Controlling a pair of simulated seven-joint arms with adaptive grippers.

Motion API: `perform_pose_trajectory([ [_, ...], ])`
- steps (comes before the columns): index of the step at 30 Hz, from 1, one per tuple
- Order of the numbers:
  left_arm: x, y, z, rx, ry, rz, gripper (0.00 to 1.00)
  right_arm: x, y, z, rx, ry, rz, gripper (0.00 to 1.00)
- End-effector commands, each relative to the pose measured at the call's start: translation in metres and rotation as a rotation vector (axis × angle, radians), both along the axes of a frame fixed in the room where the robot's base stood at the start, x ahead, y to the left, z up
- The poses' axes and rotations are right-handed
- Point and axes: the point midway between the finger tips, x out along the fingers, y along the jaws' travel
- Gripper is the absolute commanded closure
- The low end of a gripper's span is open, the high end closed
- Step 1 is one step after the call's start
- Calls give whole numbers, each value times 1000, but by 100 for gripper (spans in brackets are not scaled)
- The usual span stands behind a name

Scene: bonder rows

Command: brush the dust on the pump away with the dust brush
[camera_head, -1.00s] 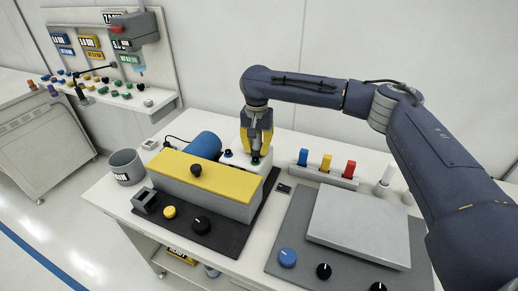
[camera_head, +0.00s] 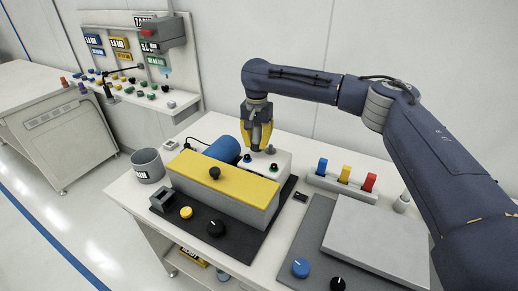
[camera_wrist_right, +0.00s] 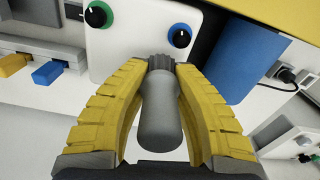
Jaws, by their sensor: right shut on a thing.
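My right gripper (camera_head: 257,146) is above the white knob panel (camera_head: 280,162) behind the yellow-topped box. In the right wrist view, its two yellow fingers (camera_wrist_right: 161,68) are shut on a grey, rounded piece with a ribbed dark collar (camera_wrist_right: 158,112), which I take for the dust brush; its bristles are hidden. A blue cylinder (camera_head: 223,149), apparently part of the pump, lies left of the gripper, behind the yellow cover (camera_head: 225,179). It also shows in the wrist view (camera_wrist_right: 242,62), right of the fingers and apart from them. I can make out no dust. My left gripper is out of view.
A grey cup (camera_head: 147,166) stands at the table's left. A rack (camera_head: 340,187) with blue, yellow and red pieces and a light grey plate (camera_head: 375,238) are to the right. Black, yellow and blue knobs lie in front. A tool board (camera_head: 140,60) is at the back left.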

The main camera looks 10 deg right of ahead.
Motion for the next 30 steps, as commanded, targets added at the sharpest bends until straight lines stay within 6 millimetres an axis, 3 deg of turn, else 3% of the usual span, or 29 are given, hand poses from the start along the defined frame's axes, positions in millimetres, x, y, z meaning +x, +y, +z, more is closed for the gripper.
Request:
perform_pose_trajectory([
  [18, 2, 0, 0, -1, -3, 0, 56, 1, 11, 52, 0, 4, 17, 100],
  [30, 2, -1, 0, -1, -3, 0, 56, 1, 12, 53, 0, 4, 17, 100],
])
